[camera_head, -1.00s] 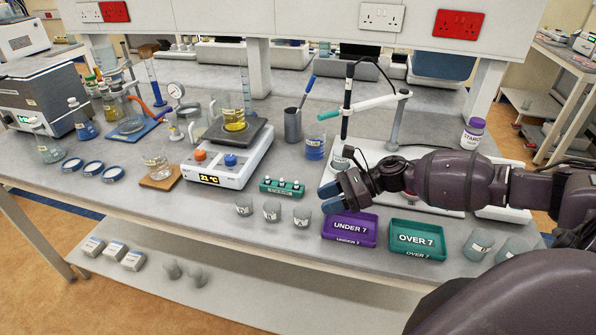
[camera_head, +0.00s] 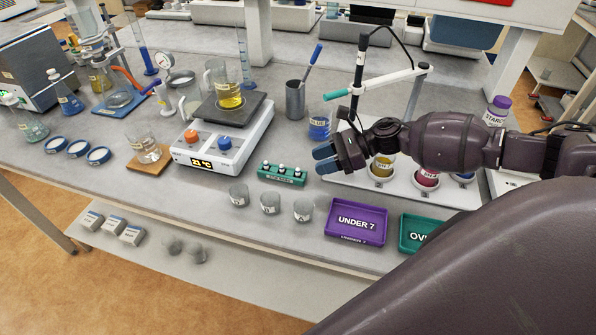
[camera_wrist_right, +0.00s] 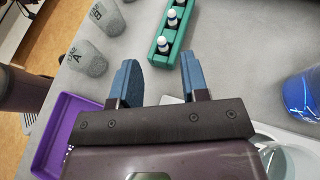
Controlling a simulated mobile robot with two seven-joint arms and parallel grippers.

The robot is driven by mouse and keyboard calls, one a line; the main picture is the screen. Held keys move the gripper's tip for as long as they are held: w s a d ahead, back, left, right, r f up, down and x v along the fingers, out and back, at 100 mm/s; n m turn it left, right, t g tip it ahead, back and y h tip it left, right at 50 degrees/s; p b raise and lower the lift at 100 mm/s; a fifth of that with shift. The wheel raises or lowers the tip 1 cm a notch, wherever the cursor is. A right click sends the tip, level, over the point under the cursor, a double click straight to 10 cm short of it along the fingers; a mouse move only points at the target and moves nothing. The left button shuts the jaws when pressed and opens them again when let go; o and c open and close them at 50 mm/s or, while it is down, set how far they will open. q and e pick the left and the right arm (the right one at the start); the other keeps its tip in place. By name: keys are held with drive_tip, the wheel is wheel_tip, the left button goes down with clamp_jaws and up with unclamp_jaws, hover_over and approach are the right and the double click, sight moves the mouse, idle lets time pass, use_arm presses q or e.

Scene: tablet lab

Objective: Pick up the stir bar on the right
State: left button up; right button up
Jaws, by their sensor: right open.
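A small green rack (camera_head: 282,175) stands on the bench with three upright white-topped stir bars in it. The right stir bar (camera_head: 299,172) is at the rack's right end. In the right wrist view the rack (camera_wrist_right: 169,35) lies beyond the fingers, with the nearest stir bar (camera_wrist_right: 163,44) just ahead of the gap between them. My right gripper (camera_head: 323,160) is to the right of the rack, its blue fingers pointing left towards it. It is open and empty in the right wrist view (camera_wrist_right: 158,65), apart from the rack. My left gripper is not in view.
Several small cups, including the right one (camera_head: 303,210), stand in front of the rack. A purple UNDER 7 tray (camera_head: 357,222) is to their right. A hotplate (camera_head: 222,140) with a beaker is left of the rack. A blue-liquid beaker (camera_head: 319,127) stands behind my gripper.

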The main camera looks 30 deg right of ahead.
sight(298, 168)
drive_tip(key=p+x, duration=0.1)
drive_tip(key=x, duration=0.4)
drive_tip(key=shift+d, duration=0.1)
clamp_jaws()
